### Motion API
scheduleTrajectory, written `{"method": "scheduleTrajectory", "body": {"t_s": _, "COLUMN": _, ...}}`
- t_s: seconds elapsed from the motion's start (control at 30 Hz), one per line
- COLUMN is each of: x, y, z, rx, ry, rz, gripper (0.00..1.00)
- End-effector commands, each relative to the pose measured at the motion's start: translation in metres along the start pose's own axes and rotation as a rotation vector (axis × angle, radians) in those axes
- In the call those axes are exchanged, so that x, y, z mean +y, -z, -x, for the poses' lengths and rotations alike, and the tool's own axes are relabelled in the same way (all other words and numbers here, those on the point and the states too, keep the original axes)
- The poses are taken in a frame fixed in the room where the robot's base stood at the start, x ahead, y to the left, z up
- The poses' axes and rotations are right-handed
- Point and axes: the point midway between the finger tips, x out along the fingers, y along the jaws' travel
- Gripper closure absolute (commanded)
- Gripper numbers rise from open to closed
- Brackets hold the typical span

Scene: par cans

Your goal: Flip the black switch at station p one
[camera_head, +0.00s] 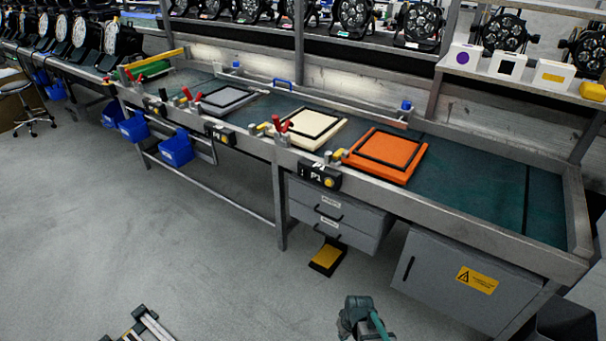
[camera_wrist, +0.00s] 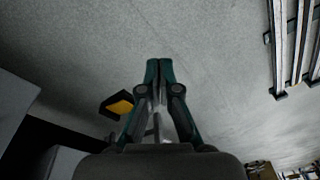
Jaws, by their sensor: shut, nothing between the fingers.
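The station P1 box (camera_head: 319,175) is a small black box on the front edge of the workbench, with a white "P1" label and a round yellow part at its right end. Its black switch is too small to tell apart from the box. My gripper (camera_wrist: 159,62) has its green-and-black fingers together and empty in the wrist view, over bare floor. In the head view part of it (camera_head: 365,316) shows at the bottom, below and in front of the bench, well apart from the P1 box.
The workbench (camera_head: 470,190) carries an orange tray (camera_head: 385,156) and a cream tray (camera_head: 308,128) behind P1. Red-handled clamps (camera_head: 283,127) rise near the edge. Grey drawers (camera_head: 335,213) and a cabinet (camera_head: 460,275) sit below.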

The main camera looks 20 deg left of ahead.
Motion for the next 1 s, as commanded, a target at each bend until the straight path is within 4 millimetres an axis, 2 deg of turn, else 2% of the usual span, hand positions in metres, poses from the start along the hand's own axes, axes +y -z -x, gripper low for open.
{"method": "scheduleTrajectory", "body": {"t_s": 0.03, "x": -0.006, "y": 0.045, "z": 0.018, "rx": 0.091, "ry": -0.021, "rz": 0.087, "gripper": 1.0}}
{"method": "scheduleTrajectory", "body": {"t_s": 0.1, "x": -0.014, "y": 0.097, "z": 0.038, "rx": 0.217, "ry": -0.059, "rz": 0.207, "gripper": 1.0}}
{"method": "scheduleTrajectory", "body": {"t_s": 0.17, "x": -0.022, "y": 0.14, "z": 0.058, "rx": 0.322, "ry": -0.1, "rz": 0.309, "gripper": 1.0}}
{"method": "scheduleTrajectory", "body": {"t_s": 0.2, "x": -0.028, "y": 0.169, "z": 0.073, "rx": 0.394, "ry": -0.132, "rz": 0.377, "gripper": 1.0}}
{"method": "scheduleTrajectory", "body": {"t_s": 0.27, "x": -0.037, "y": 0.209, "z": 0.098, "rx": 0.5, "ry": -0.19, "rz": 0.476, "gripper": 1.0}}
{"method": "scheduleTrajectory", "body": {"t_s": 0.3, "x": -0.043, "y": 0.235, "z": 0.115, "rx": 0.569, "ry": -0.237, "rz": 0.542, "gripper": 1.0}}
{"method": "scheduleTrajectory", "body": {"t_s": 0.4, "x": -0.054, "y": 0.293, "z": 0.16, "rx": 0.731, "ry": -0.377, "rz": 0.695, "gripper": 1.0}}
{"method": "scheduleTrajectory", "body": {"t_s": 0.5, "x": -0.055, "y": 0.337, "z": 0.201, "rx": 0.86, "ry": -0.55, "rz": 0.82, "gripper": 1.0}}
{"method": "scheduleTrajectory", "body": {"t_s": 0.6, "x": -0.045, "y": 0.361, "z": 0.23, "rx": 0.934, "ry": -0.733, "rz": 0.911, "gripper": 1.0}}
{"method": "scheduleTrajectory", "body": {"t_s": 0.8, "x": -0.034, "y": 0.374, "z": 0.267, "rx": 0.969, "ry": -1.018, "rz": 1.037, "gripper": 1.0}}
{"method": "scheduleTrajectory", "body": {"t_s": 1.0, "x": -0.031, "y": 0.375, "z": 0.277, "rx": 0.945, "ry": -1.127, "rz": 1.106, "gripper": 1.0}}
